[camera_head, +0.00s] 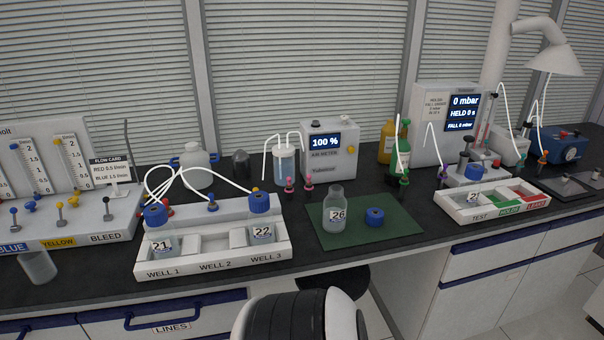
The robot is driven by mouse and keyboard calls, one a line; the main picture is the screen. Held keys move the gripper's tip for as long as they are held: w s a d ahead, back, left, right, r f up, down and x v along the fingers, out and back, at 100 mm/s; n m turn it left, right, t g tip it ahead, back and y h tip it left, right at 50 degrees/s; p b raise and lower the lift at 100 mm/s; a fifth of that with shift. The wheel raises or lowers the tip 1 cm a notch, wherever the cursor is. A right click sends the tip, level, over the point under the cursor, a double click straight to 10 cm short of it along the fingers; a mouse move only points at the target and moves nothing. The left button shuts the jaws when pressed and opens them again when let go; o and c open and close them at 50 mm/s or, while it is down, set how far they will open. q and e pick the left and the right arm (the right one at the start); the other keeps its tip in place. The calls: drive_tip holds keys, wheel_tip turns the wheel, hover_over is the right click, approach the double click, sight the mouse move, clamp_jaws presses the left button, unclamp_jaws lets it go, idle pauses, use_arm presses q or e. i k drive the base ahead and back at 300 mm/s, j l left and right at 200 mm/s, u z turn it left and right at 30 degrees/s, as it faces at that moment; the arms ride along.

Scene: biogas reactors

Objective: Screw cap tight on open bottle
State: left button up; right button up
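An open clear bottle (335,213) labelled 26 stands upright on a green mat (393,232), its neck bare. A blue screw cap (375,216) lies on the mat to the right of the bottle, apart from it. Neither of my grippers is in view. A black and white rounded part, probably mine, shows at the bottom middle.
A white rack (213,263) at left holds capped bottles 21 (160,243) and 22 (261,231), with tubes behind. A meter (329,150) and a tubed jar (285,163) stand behind the mat. A tray (457,213) sits at right.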

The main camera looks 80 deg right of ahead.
sight(335, 205)
drive_tip(key=k+z, duration=0.1)
drive_tip(key=z, duration=2.8)
